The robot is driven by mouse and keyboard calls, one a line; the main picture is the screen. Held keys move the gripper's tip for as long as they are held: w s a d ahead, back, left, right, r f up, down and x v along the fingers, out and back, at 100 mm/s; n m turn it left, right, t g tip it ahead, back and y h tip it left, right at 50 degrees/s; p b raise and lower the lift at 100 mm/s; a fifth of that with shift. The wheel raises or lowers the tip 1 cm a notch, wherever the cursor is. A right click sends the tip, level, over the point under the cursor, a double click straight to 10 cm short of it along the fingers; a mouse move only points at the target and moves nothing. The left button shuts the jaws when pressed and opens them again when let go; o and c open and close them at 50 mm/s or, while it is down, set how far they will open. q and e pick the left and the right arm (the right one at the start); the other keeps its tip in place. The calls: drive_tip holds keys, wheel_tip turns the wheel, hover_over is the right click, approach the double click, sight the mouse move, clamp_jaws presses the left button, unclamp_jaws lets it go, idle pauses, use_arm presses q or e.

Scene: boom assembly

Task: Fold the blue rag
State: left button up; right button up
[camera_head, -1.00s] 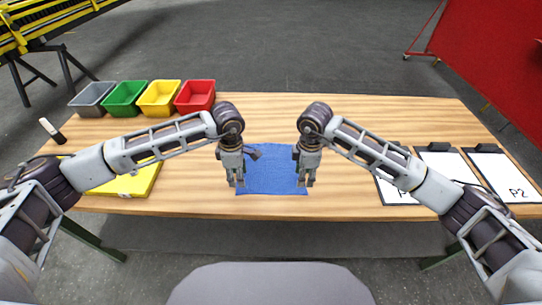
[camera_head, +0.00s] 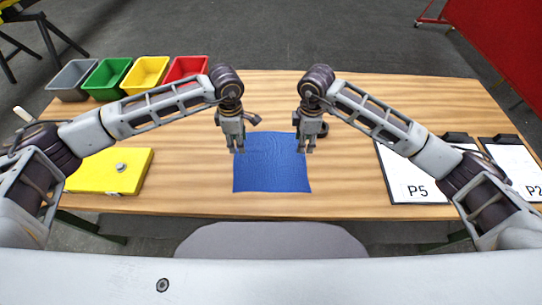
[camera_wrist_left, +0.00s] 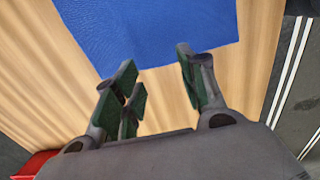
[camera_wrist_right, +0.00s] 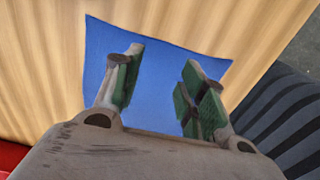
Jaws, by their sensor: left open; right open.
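The blue rag (camera_head: 272,168) lies flat and spread out as a rough square on the wooden table, near its front edge. It also shows in the left wrist view (camera_wrist_left: 150,30) and in the right wrist view (camera_wrist_right: 160,85). My left gripper (camera_head: 238,150) is open and empty above the rag's far left corner; its fingers (camera_wrist_left: 160,85) show apart in the left wrist view. My right gripper (camera_head: 305,150) is open and empty above the rag's far right part; its fingers (camera_wrist_right: 160,80) stand apart over the cloth in the right wrist view. Contact with the cloth cannot be told.
Grey (camera_head: 74,80), green (camera_head: 106,80), yellow (camera_head: 146,78) and red (camera_head: 187,72) bins stand at the back left. A yellow case (camera_head: 110,170) lies at the left. Clipboards (camera_head: 412,175) lie at the right. The wooden table (camera_head: 350,185) is bare around the rag.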

sight(241, 160)
use_arm(q)
drive_tip(key=shift+s+r, duration=0.1)
drive_tip(key=shift+s, duration=0.05)
use_arm(e)
drive_tip(key=shift+s+r, duration=0.1)
drive_tip(key=shift+s, duration=0.05)
use_arm(q)
drive_tip(key=shift+f, duration=0.6)
use_arm(e)
drive_tip(key=shift+f, duration=0.6)
use_arm(q)
drive_tip(key=shift+f, duration=3.45)
use_arm(e)
drive_tip(key=shift+f, duration=3.45)
use_arm(q)
drive_tip(key=shift+f, duration=0.2)
use_arm(e)
drive_tip(key=shift+f, duration=0.2)
use_arm(q)
drive_tip(key=shift+c, duration=0.5)
use_arm(e)
drive_tip(key=shift+c, duration=0.5)
